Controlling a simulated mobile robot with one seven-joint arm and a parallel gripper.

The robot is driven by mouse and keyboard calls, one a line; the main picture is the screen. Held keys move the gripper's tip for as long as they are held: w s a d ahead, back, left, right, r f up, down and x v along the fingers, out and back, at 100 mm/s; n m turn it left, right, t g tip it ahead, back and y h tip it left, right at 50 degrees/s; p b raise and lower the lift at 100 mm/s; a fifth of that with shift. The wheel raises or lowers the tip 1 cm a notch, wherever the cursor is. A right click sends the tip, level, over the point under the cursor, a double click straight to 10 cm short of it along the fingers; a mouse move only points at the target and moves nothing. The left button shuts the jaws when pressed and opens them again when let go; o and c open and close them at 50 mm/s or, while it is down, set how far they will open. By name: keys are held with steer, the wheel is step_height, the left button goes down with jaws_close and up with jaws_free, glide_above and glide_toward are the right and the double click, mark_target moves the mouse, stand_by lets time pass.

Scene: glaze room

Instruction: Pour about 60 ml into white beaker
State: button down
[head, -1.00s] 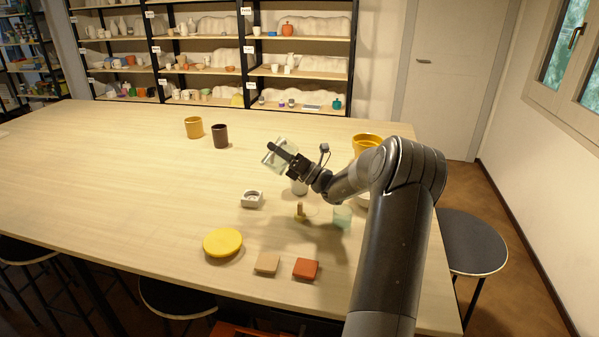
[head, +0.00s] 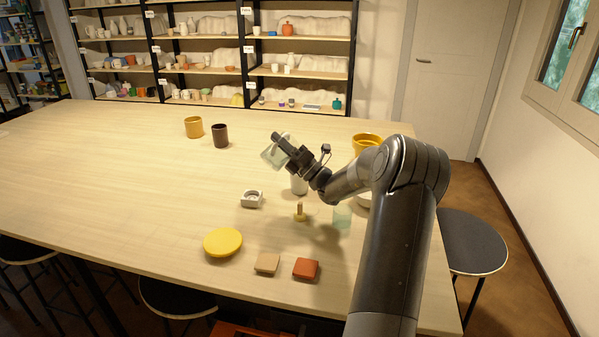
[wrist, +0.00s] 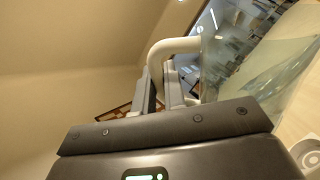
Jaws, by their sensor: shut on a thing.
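My gripper (head: 287,148) is shut on the handle of a clear glass jug (head: 272,157), held tilted in the air above the table. In the wrist view the pale handle (wrist: 176,46) sits between the jaws, and the clear jug body (wrist: 275,75) fills the right side. I cannot make out the liquid level in either vessel, or any stream.
A small white square dish (head: 251,200), a brass-coloured weight-like piece (head: 300,213) and a pale green glass (head: 342,217) stand nearby. A yellow disc (head: 222,242), tan tile (head: 267,263) and red tile (head: 306,269) lie in front. Yellow (head: 193,127) and dark (head: 220,136) cups stand behind; the left table is clear.

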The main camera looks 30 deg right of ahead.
steer(key=shift+d+m+t+h, duration=0.4)
steer(key=shift+m+t+h, duration=0.25)
steer(key=shift+m, duration=0.45)
steer(key=shift+s, duration=0.25)
steer(key=shift+s+d+m+t+h, duration=0.1)
steer(key=shift+s+m+t+h, duration=0.2)
steer(key=shift+s+m, duration=0.3)
steer(key=shift+s, duration=0.2)
steer(key=shift+d+r+m+t+h, duration=0.2)
steer(key=shift+d+m+t+h, duration=0.15)
steer(key=shift+m+h, duration=0.25)
steer(key=shift+d+r+m+t+h, duration=0.2)
steer(key=shift+d+m+t+h, duration=0.2)
steer(key=shift+m, duration=0.3)
steer(key=shift+a, duration=0.15)
steer(key=shift+s+a+f+n+g+y, duration=0.1)
steer(key=shift+a+f+n+g+y, duration=0.55)
steer(key=shift+n+g+y, duration=0.85)
steer(key=shift+a+f+n+g+y, duration=0.6)
steer(key=shift+n+g, duration=0.25)
steer(key=shift+n, duration=1.4)
steer(key=shift+s+a+f+n+g+y, duration=0.1)
steer(key=shift+a+f+n+g+y, duration=0.5)
steer(key=shift+n+g+y, duration=0.9)
steer(key=shift+a+n+t+h, duration=0.1)
steer(key=shift+n+t+h, duration=0.15)
steer(key=shift+n+h, duration=0.2)
